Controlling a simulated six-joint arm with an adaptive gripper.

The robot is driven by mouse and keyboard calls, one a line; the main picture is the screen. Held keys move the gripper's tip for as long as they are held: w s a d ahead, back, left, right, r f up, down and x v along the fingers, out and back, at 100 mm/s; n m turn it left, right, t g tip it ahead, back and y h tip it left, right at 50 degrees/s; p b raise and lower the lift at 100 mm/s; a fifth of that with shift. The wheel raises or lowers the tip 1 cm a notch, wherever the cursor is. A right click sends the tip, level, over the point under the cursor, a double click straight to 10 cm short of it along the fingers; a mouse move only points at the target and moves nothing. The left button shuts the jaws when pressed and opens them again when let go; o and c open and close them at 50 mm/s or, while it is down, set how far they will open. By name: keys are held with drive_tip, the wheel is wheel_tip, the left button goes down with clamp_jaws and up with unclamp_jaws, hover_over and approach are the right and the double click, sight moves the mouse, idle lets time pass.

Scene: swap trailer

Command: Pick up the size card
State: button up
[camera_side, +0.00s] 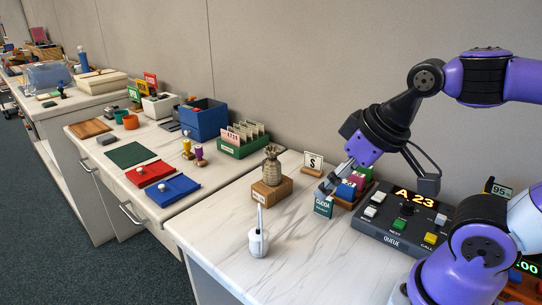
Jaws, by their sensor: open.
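A small white card marked "S" (313,160), which looks like the size card, stands upright in a low wooden holder near the back of the near counter. My gripper (322,190) is open and points down and to the left, just in front of and to the right of the card. It is apart from the card in the picture. Its fingertips are small and partly lost against the items beside them. The green cocoa box (324,206) stands just below the fingertips; I cannot tell whether they touch it.
A wooden tray of coloured boxes (356,186) sits right beside my gripper. The dark queue console (400,222) is to the right. A pineapple figure on a wooden block (271,190) and a white bottle-like object (258,242) stand left. The counter's front middle is clear.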

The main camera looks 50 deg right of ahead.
drive_tip(key=c, duration=0.8)
drive_tip(key=shift+o, duration=0.2)
